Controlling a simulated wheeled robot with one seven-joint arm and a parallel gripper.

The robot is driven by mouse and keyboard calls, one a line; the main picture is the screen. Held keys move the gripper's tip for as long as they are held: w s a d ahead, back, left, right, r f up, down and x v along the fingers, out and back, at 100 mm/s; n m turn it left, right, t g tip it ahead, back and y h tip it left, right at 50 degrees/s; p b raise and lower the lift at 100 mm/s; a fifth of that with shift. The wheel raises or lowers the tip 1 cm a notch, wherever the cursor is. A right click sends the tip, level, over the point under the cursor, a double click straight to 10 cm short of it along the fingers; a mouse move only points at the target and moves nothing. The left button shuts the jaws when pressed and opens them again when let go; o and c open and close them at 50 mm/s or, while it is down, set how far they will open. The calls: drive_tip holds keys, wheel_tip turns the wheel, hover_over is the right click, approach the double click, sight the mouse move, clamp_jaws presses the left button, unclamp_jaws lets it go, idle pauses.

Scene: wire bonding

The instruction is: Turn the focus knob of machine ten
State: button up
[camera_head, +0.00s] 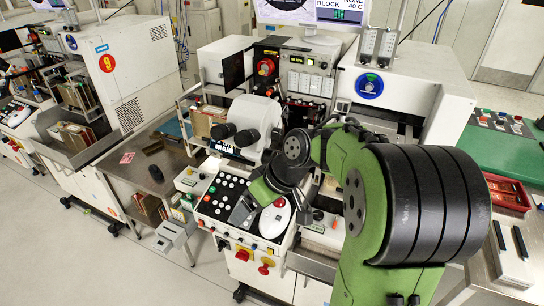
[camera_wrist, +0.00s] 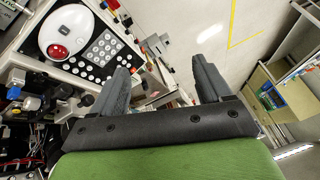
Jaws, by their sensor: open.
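I cannot make out which part is the focus knob. My gripper (camera_head: 245,212) is over the front of the panel, beside a white oval control with a red button (camera_head: 274,219). In the wrist view my gripper (camera_wrist: 160,78) is open with nothing between its fingers. The oval control (camera_wrist: 68,32) and a keypad (camera_wrist: 101,48) lie left of the fingers there.
Machine nine (camera_head: 125,65) stands to the left, with a grey bench (camera_head: 150,165) between. A green mat (camera_head: 510,155) and red trays (camera_head: 507,193) are at the right. My green arm covers the middle machine's right side. Open floor (camera_head: 60,245) lies at the front left.

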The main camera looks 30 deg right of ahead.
drive_tip(key=w+d+f+t+y, duration=0.2)
drive_tip(key=w+d+y, duration=0.15)
drive_tip(key=d, duration=0.35)
drive_tip(key=t+y, duration=0.3)
drive_tip(key=t, duration=0.5)
approach(269, 158)
drive_tip(key=w+a+f+p, duration=0.1)
drive_tip(key=w+a, duration=0.2)
drive_tip(key=w, duration=0.4)
drive_tip(key=shift+w+a+f+p, duration=0.3)
drive_tip(key=shift+w+a+p, duration=0.05)
drive_tip(key=shift+p, duration=0.05)
drive_tip(key=shift+c, duration=0.2)
drive_tip(key=c, duration=1)
drive_tip(key=shift+m, duration=0.3)
